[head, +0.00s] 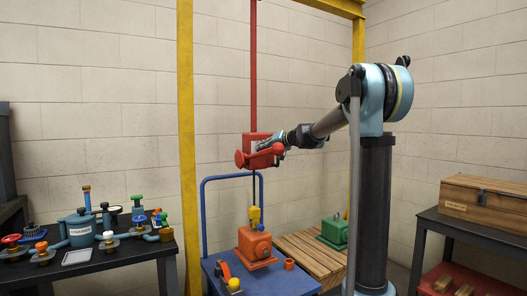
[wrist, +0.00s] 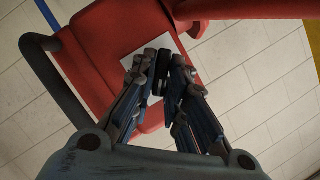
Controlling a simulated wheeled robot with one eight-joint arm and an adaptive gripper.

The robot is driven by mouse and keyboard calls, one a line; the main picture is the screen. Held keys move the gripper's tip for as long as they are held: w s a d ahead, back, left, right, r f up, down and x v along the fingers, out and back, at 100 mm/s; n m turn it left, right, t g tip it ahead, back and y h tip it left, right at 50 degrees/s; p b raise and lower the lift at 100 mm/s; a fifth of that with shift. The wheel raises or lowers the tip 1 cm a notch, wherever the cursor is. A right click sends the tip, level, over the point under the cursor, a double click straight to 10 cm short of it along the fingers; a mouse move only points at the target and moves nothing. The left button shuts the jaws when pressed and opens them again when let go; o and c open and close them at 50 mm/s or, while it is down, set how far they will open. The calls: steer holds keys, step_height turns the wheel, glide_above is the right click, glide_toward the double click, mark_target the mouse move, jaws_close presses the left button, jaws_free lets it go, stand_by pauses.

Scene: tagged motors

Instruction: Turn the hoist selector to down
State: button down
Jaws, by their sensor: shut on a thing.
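The hoist's red control box (head: 249,143) hangs at the bottom of a red pole (head: 253,70), in front of the wall. My gripper (head: 278,148) is at the right side of this box. In the wrist view, the red box (wrist: 95,55) fills the upper left and carries a pale plate (wrist: 186,44). My gripper (wrist: 161,72) is shut over the plate, with a small dark part, seemingly the selector (wrist: 159,86), between its fingers. The fingers hide most of it, so its setting cannot be read.
Below the box, a yellow hook block (head: 254,215) hangs over an orange motor (head: 255,246) on a blue cart (head: 283,280). A green motor (head: 333,230) stands on a wooden pallet (head: 300,250). Yellow posts (head: 186,120) frame the hoist. Cluttered bench (head: 110,258) left; wooden box (head: 480,197) right.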

steer(key=shift+d+f+m+y, duration=0.15)
steer(key=shift+m+y, duration=0.45)
steer(key=shift+m, duration=0.65)
steer(key=shift+f+m+y, duration=0.2)
steer(key=shift+m+y, duration=0.4)
steer(key=shift+m, duration=0.6)
steer(key=shift+d+f+m+y, duration=0.15)
steer(key=shift+m+y, duration=0.45)
steer(key=shift+m, duration=0.65)
steer(key=shift+a, duration=0.1)
steer(key=c, duration=1.7)
jaws_free()
steer(key=shift+w, duration=0.1)
steer(key=shift+o, duration=0.2)
steer(key=v, duration=1.2)
steer(key=shift+f, duration=0.2)
steer(key=shift+o, duration=0.5)
steer(key=shift+a, duration=0.1)
